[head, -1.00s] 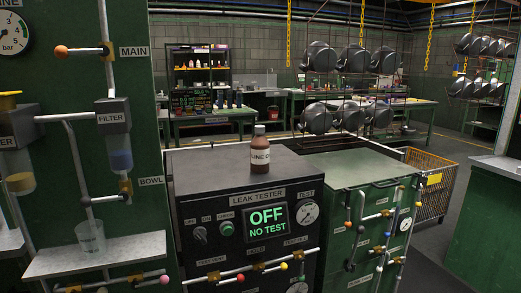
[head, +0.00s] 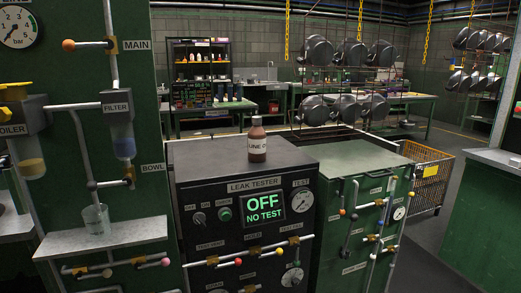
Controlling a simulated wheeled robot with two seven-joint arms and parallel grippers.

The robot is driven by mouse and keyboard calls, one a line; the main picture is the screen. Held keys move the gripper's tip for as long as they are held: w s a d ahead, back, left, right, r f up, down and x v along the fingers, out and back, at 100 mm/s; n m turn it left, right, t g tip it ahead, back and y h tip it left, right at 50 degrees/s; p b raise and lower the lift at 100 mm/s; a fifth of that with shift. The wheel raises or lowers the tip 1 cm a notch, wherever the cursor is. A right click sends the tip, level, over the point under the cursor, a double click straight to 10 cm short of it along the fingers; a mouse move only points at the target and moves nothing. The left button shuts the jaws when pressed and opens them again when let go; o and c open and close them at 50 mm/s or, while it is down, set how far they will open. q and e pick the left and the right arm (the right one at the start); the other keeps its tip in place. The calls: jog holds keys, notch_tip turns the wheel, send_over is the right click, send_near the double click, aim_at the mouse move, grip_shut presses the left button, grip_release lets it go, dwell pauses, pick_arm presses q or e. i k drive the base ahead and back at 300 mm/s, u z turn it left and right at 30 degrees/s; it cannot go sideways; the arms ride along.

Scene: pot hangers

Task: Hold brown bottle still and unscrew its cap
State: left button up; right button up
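A brown bottle (head: 257,142) stands upright on top of the black leak tester cabinet (head: 210,163). It has a white label with dark lettering, partly readable as "LINE". Its grey cap (head: 257,120) sits on the neck. Nothing touches the bottle. Neither of my grippers is in the head view.
The leak tester's screen (head: 264,208) reads "OFF NO TEST". A green cabinet (head: 360,160) with pipes and valves stands to its right. At left, a shelf (head: 105,236) holds a clear cup (head: 96,219). Pots hang on a rack (head: 345,80) behind. A wire cart (head: 430,170) stands at right.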

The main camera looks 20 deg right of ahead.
aim_at(256, 136)
jog(key=u, duration=1.6)
jog(key=k, duration=0.15)
jog(key=z, duration=3.1)
jog(key=i, duration=0.95)
jog(key=u, duration=0.6)
jog(key=i, duration=0.75)
jog(key=u, duration=0.85)
